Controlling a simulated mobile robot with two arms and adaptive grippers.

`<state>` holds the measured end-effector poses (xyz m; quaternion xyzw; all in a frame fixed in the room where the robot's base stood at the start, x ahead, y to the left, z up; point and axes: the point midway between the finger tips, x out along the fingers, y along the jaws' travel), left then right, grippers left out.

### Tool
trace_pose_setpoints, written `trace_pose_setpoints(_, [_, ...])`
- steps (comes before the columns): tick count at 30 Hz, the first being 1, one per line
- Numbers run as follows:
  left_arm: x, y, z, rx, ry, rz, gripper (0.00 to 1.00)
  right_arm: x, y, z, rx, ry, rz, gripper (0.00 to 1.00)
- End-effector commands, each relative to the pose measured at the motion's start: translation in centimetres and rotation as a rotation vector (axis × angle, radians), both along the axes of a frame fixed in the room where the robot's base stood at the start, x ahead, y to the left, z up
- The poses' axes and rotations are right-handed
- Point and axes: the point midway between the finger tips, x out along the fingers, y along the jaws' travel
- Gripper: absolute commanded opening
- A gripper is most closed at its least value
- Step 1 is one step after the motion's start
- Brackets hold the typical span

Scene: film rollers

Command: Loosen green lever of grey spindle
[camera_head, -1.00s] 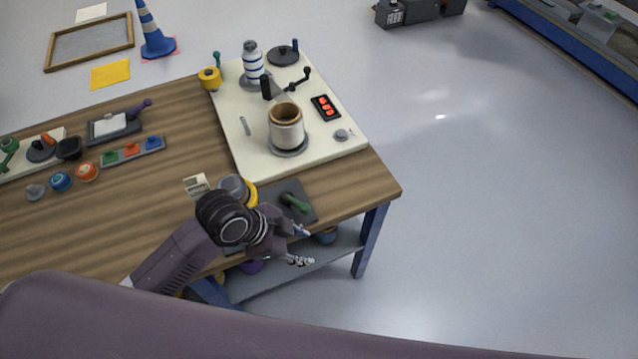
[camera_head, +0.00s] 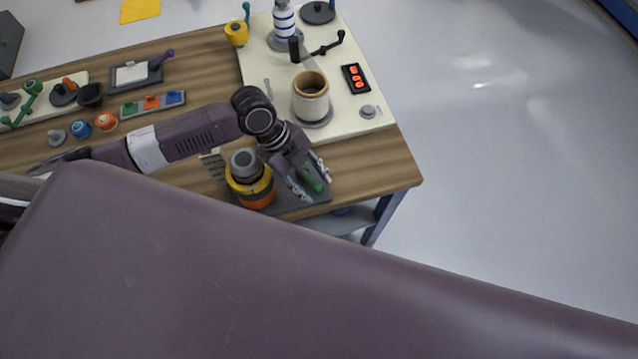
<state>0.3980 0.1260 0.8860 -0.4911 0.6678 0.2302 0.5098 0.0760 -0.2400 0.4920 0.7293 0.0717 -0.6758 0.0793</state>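A green lever (camera_head: 313,182) lies on a dark grey plate (camera_head: 317,197) at the table's front edge. Next to it stands a round unit (camera_head: 247,163) with a grey top, a yellow ring and an orange lower part. I cannot tell which part is the grey spindle. My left gripper (camera_head: 311,184) is over the plate, its fingers spread with the green lever between them. Contact with the lever cannot be made out, and the gripper hides part of the plate. My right gripper is not in view.
A cream board (camera_head: 350,110) behind carries a cup-like roller (camera_head: 311,103), a striped bottle shape (camera_head: 284,22), a black crank (camera_head: 327,49) and a red-lit panel (camera_head: 356,78). Several coloured knobs and another green lever (camera_head: 28,97) are on the left. The floor at right is clear.

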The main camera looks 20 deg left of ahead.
Motion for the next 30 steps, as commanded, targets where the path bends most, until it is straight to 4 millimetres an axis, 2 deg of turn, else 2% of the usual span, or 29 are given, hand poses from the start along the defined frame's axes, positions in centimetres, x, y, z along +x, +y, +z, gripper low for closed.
trace_pose_setpoints(6, [0.0,-1.0,-2.1,0.0,0.0,0.001,0.38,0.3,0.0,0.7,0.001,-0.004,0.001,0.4])
trace_pose_setpoints(12, [0.0,-1.2,-2.5,0.0,-0.001,0.001,0.38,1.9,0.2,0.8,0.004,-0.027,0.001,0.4])
trace_pose_setpoints(16, [0.0,-1.2,-2.5,0.0,-0.001,0.001,0.36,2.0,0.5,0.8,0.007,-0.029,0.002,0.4])
trace_pose_setpoints(26, [0.1,-1.2,-2.5,0.0,-0.002,0.001,0.0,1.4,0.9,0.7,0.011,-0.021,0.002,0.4])
trace_pose_setpoints(30, [0.0,-1.1,-2.5,0.001,-0.002,0.001,0.0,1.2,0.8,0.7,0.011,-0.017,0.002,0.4])
